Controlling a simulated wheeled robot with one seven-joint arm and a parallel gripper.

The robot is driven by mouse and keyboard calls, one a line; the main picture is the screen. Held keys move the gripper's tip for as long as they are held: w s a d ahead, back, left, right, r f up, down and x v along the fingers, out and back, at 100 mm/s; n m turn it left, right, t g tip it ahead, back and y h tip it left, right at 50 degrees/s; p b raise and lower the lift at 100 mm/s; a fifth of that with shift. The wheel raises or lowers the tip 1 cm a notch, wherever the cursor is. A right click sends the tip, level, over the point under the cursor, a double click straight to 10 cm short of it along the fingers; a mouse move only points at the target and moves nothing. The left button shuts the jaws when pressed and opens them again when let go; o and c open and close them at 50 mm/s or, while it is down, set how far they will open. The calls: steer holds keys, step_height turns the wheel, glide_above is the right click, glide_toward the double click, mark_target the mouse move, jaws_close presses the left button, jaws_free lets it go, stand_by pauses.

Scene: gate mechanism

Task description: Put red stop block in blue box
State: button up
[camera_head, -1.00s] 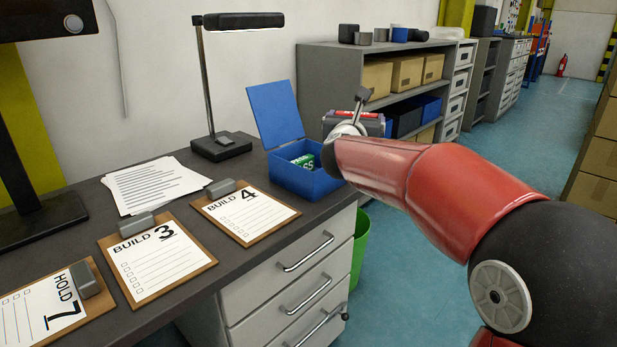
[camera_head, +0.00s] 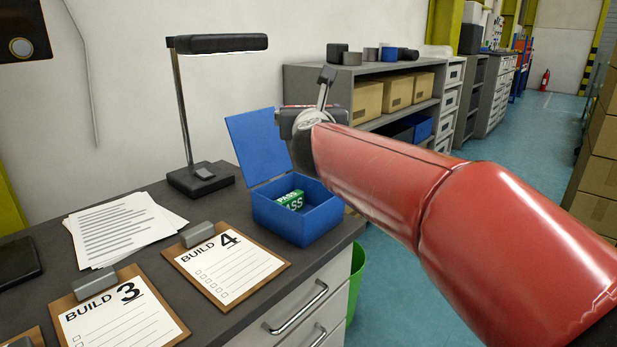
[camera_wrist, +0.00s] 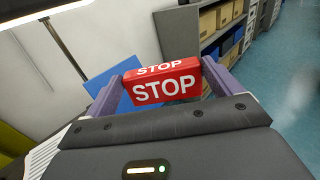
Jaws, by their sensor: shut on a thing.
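The red stop block (camera_wrist: 163,84), lettered STOP in white, is between my gripper's fingers (camera_wrist: 162,82) in the wrist view. My gripper is shut on it. In the head view my gripper (camera_head: 297,118) is above and behind the blue box, by its raised lid, and my arm mostly hides the block. The blue box (camera_head: 297,222) stands open near the desk's right end, its lid (camera_head: 255,146) tilted up. A green block (camera_head: 292,200) marked PASS lies inside the box. In the wrist view the blue lid (camera_wrist: 118,90) shows behind the block.
A desk lamp (camera_head: 200,175) stands left of the box. Clipboards, including BUILD 4 (camera_head: 225,266) and BUILD 3 (camera_head: 118,315), and papers (camera_head: 118,228) lie on the desk. Grey shelves (camera_head: 318,85) with cardboard boxes stand behind. A green bin (camera_head: 356,280) is on the floor.

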step_height(320, 180, down, 13)
steer(key=b, duration=0.1)
steer(key=shift+f+b, duration=0.15)
steer(key=shift+b, duration=0.2)
steer(key=shift+f+b, duration=0.65)
steer(key=shift+b, duration=0.55)
steer(key=o, duration=0.7)
steer(key=shift+r, duration=0.2)
